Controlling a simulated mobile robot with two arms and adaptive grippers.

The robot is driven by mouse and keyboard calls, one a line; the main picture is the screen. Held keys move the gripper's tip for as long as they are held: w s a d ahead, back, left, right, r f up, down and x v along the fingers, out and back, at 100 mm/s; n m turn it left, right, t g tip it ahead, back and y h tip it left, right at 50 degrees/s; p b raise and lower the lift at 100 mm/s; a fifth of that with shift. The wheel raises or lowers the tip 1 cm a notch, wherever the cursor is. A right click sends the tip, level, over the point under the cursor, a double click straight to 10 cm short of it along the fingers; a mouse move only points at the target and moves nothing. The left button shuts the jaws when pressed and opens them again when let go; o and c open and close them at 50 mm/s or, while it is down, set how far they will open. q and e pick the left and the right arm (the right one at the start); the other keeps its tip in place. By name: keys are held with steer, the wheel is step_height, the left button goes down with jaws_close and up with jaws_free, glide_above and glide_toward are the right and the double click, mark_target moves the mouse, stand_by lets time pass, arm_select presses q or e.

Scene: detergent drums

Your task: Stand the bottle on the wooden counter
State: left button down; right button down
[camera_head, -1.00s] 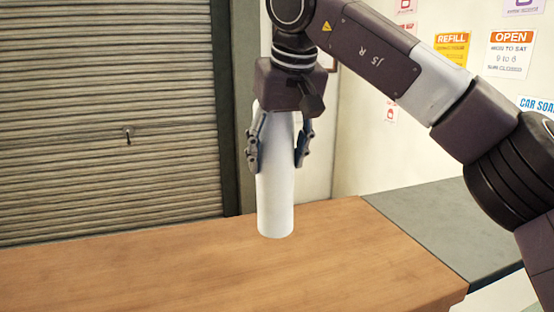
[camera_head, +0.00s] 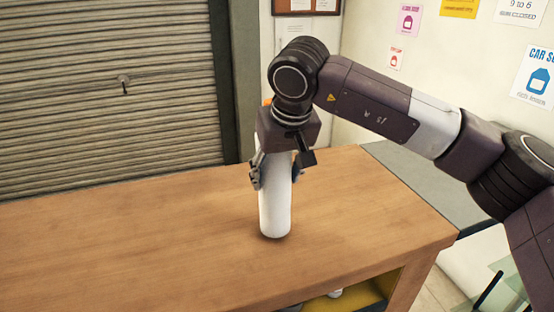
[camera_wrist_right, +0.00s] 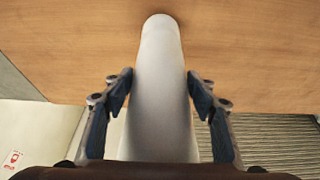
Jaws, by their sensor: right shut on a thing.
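The white bottle (camera_head: 274,207) is upright in the head view, with its base at the surface of the wooden counter (camera_head: 130,235). A dark contact shadow shows around its base, though I cannot tell for sure that it bears on the wood. My right gripper (camera_head: 275,176) is shut on the bottle's upper part from above, one finger on each side. In the right wrist view the bottle (camera_wrist_right: 162,85) runs between the two fingers toward the counter (camera_wrist_right: 70,50). The gripper hides the bottle's top. My left gripper is not in view.
A rolled metal shutter (camera_head: 100,90) stands behind the counter. A grey surface (camera_head: 410,185) adjoins it at the right, by a wall with posters (camera_head: 540,75). A yellow shelf (camera_head: 345,300) shows below the front edge. The counter left of the bottle is clear.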

steer(key=shift+f, duration=0.75)
steer(key=c, duration=0.8)
jaws_free()
steer(key=shift+f, duration=0.1)
steer(key=shift+s+d+r, duration=0.1)
steer(key=shift+s+r, duration=0.05)
steer(key=shift+r, duration=0.25)
steer(key=b+v, duration=0.2)
steer(key=v, duration=0.9)
steer(key=shift+s+r+b, duration=0.1)
steer(key=shift+s+b, duration=0.05)
steer(key=shift+b, duration=0.25)
